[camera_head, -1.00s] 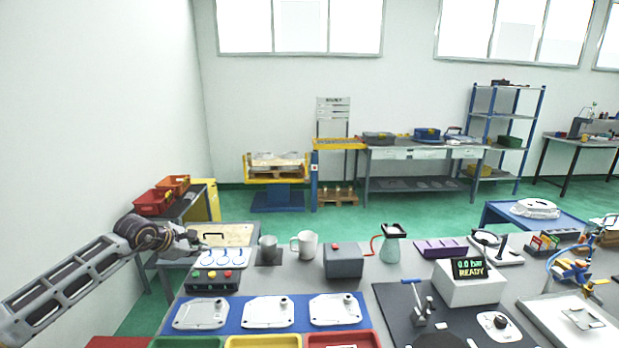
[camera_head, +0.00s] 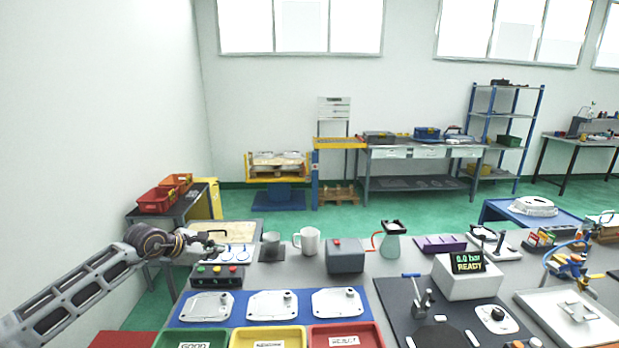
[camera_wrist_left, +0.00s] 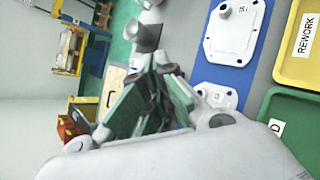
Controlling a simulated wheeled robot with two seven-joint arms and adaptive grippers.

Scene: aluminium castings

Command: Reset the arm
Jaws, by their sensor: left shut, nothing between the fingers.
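My left arm comes in from the left in the head view. Its gripper (camera_head: 205,244) is at the table's left end, in front of the wooden board and above the button box (camera_head: 217,275). In the left wrist view the gripper's fingers (camera_wrist_left: 165,92) are close together with nothing held between them. My right gripper is in neither current view.
Three white cover castings (camera_head: 272,304) lie on a blue mat. Green (camera_head: 160,340), yellow and red trays stand in front. A grey mug (camera_head: 270,246), a white mug (camera_head: 307,241), a grey box (camera_head: 345,256) and a jug (camera_head: 392,243) stand behind.

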